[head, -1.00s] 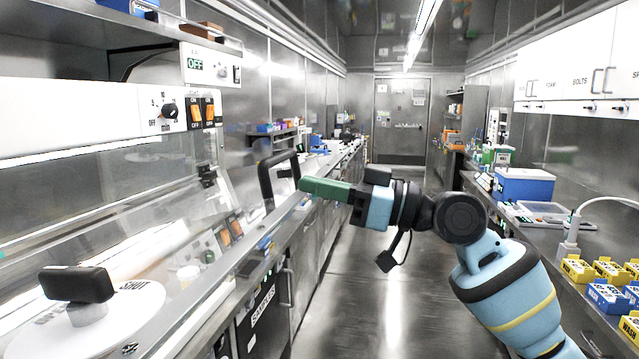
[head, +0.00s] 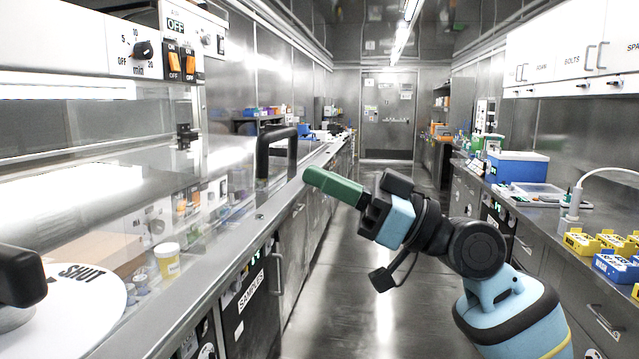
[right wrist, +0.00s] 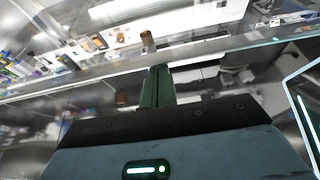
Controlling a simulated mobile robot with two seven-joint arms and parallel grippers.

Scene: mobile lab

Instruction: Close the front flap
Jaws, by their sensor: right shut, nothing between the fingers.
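The front flap (head: 110,165) is a clear pane on the cabinet at the left, with things showing through it. A black bow-shaped handle (head: 296,152) stands near its right end, above the counter edge. My right gripper (head: 312,178) has green fingers, shut and empty. It points left, just right of and below the handle, with a narrow gap in the picture; depth is hard to judge. The right wrist view shows the green fingers (right wrist: 158,88) beneath a long clear edge (right wrist: 190,55). My left gripper is out of view.
A white dial marked SHUT (head: 80,300) with a black knob (head: 20,275) is at lower left. A switch panel (head: 145,50) is above. The aisle floor (head: 365,270) is clear. The right counter holds a blue box (head: 517,167) and yellow boxes (head: 583,242).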

